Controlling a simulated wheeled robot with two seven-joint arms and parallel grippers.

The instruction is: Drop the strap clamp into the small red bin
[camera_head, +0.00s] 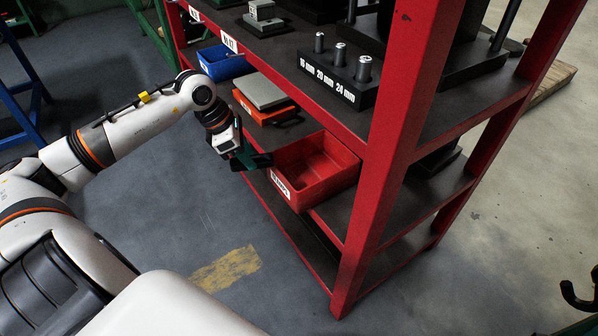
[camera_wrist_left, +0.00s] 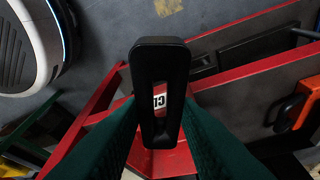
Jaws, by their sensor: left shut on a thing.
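The strap clamp (camera_wrist_left: 160,58) is a black, rounded, elongated loop with a slot. In the left wrist view it sits between the green fingers of my left gripper (camera_wrist_left: 160,135), which is shut on it. In the head view my left gripper (camera_head: 252,160) is at the near left edge of the small red bin (camera_head: 335,180); the clamp is hard to tell from the dark fingers there. The bin is open-topped with a white label on its front and sits on the red rack's middle shelf. In the wrist view, red surfaces show behind the clamp. My right gripper is not in view.
The red rack's front post (camera_head: 385,150) stands right of the bin. A blue bin (camera_head: 225,62) and an orange tray with a grey block (camera_head: 262,92) are farther left on the shelf. The upper shelf holds a black block with pegs (camera_head: 340,75). Open floor lies in front.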

